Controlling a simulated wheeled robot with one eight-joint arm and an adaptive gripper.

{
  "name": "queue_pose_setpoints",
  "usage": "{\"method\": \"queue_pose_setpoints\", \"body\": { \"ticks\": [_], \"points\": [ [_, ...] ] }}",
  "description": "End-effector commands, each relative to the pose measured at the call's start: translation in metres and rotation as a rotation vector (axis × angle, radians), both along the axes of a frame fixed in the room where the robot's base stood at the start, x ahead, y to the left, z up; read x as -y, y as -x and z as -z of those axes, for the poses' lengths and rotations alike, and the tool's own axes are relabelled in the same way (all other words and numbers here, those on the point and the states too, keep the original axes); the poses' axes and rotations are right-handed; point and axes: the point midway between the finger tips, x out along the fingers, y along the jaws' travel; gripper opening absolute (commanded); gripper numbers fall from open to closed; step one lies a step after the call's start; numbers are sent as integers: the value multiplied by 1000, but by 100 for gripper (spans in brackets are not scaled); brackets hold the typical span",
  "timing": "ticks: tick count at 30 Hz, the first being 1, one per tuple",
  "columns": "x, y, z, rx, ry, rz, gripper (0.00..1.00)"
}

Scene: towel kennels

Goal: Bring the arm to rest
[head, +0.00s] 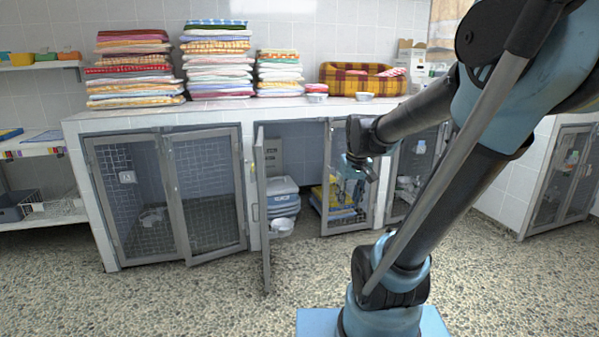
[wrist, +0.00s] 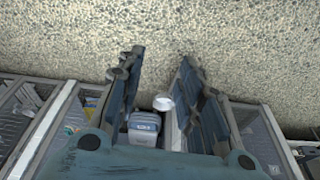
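My arm rises from its blue base at the lower right of the head view, bends at the top right and reaches back down toward the kennels. My gripper (head: 360,168) hangs in front of the middle kennels, pointing down. In the wrist view my gripper (wrist: 161,58) has its two dark fingers well apart, with nothing between the tips but speckled floor beyond. I see no object held.
An open kennel door (head: 264,210) juts into the floor space. Behind it are a blue-grey box (head: 282,196) and a pale bowl (head: 282,227). Towel stacks (head: 218,60) and a plaid basket (head: 350,79) stand on the counter (head: 215,105). The front floor (head: 180,300) is clear.

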Motion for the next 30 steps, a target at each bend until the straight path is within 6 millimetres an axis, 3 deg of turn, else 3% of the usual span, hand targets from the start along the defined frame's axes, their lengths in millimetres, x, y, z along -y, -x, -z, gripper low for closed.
{"method": "queue_pose_setpoints", "body": {
  "ticks": [9,18,24,30],
  "points": [
    [18,77,27,-19,5,73,34],
    [29,135,61,-36,11,139,34],
    [31,151,74,-42,12,160,34],
    [31,153,75,-42,12,164,34]
  ]
}}
